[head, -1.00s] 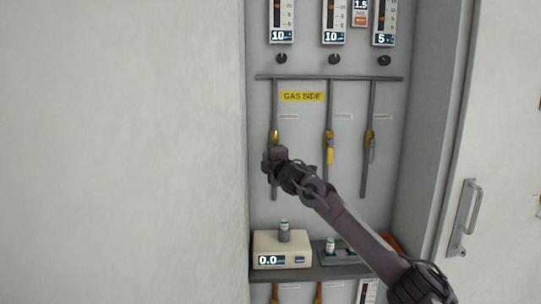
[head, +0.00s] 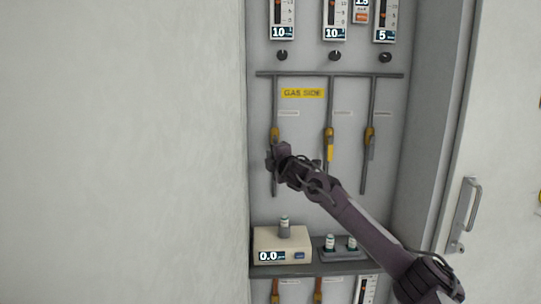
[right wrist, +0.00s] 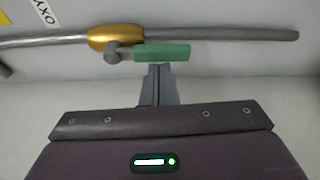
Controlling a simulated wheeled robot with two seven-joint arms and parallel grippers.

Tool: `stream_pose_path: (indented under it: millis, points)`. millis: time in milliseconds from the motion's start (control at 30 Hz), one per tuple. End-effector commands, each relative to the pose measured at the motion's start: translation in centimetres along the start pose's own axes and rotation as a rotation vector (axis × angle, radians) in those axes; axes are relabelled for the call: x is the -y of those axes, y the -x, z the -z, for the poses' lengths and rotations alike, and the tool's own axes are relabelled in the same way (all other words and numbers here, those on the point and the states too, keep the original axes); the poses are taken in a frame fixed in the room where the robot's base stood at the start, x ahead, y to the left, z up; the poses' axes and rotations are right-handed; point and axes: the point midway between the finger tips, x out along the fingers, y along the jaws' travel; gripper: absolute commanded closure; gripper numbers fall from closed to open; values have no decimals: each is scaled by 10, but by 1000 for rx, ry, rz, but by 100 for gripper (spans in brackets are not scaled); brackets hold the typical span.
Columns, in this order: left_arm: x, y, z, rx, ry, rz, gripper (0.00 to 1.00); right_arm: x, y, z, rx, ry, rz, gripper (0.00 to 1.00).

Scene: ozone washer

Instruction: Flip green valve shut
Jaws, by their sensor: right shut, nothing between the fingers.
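The green valve handle (right wrist: 161,52) shows in the right wrist view. It lies along the grey pipe, parallel to it, joined by a grey pivot to a brass valve body (right wrist: 115,38). In the head view the brass body (head: 275,133) is on the leftmost vertical pipe; the green handle is hidden behind my gripper there. My right gripper (head: 272,157) is just below that body. In the right wrist view its fingers (right wrist: 158,72) are shut and empty, with the tips close beside the handle; I cannot tell whether they touch. My left gripper is not in view.
A middle valve with a yellow handle (head: 330,152) and a right valve with a grey handle (head: 371,150) hang nearby. Below, a shelf (head: 330,269) carries a scale (head: 268,243) with a vial and a rack (head: 341,255) with vials. A cabinet wall stands left.

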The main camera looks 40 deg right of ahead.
Motion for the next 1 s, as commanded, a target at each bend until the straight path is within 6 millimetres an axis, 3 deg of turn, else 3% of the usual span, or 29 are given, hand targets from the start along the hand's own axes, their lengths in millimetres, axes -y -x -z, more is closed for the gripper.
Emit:
stream_pose_path:
  millis: [567, 1000]
  points:
    - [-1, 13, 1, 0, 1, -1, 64, -1, 2, -7, 2, 128, 45, 100]
    - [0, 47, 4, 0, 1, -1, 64, -4, 8, -24, 3, 458, 160, 100]
